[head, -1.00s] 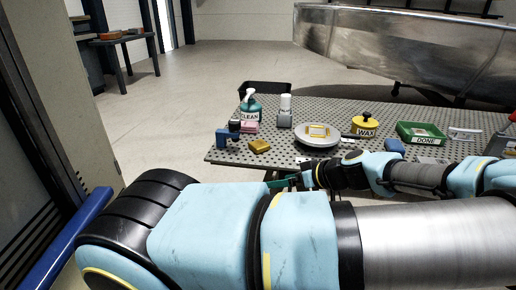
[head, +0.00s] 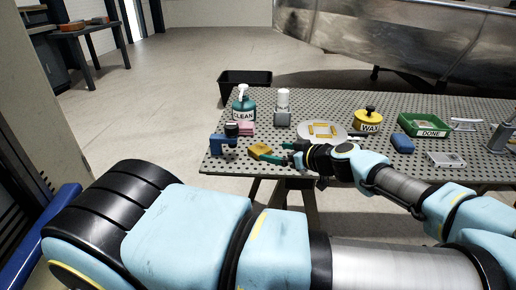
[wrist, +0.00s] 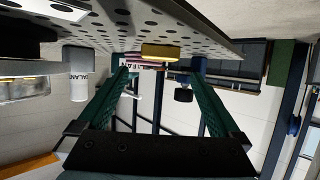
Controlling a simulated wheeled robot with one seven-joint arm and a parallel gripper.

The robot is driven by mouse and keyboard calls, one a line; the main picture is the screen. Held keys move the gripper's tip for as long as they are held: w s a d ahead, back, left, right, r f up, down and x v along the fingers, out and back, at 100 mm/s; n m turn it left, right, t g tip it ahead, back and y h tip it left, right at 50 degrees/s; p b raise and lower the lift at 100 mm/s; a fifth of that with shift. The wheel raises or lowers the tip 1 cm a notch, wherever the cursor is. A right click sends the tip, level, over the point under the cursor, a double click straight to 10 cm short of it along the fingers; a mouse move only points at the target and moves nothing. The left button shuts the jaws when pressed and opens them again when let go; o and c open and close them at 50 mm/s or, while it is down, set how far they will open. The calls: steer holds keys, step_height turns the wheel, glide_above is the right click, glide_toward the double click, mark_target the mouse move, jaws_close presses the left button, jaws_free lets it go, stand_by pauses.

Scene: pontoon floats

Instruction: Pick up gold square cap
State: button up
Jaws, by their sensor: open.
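The gold square cap (head: 259,150) lies on the perforated table (head: 222,171) near its front left part. In the wrist view, which looks upside down, the gold cap (wrist: 160,52) shows in the gap between the green fingers, just beyond their tips. My gripper (head: 280,153) is open and empty, low at the table's front edge, right beside the cap on its right. In the wrist view my gripper (wrist: 160,73) has its fingers spread wider than the cap. I cannot tell whether a finger touches it.
A blue clamp-like tool (head: 222,145) and a pink block (head: 247,128) stand left of the cap. A CLEAN bottle (head: 243,112) and white bottle (head: 283,102) are behind. A plate (head: 304,134) with gold frames, WAX pot (head: 369,119) and green DONE tray (head: 425,125) lie right.

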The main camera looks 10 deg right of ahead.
mark_target(262, 150)
steer(key=shift+p+x, duration=1.35)
steer(key=shift+x, duration=1.85)
steer(key=shift+f, duration=0.1)
steer(key=c, duration=1.5)
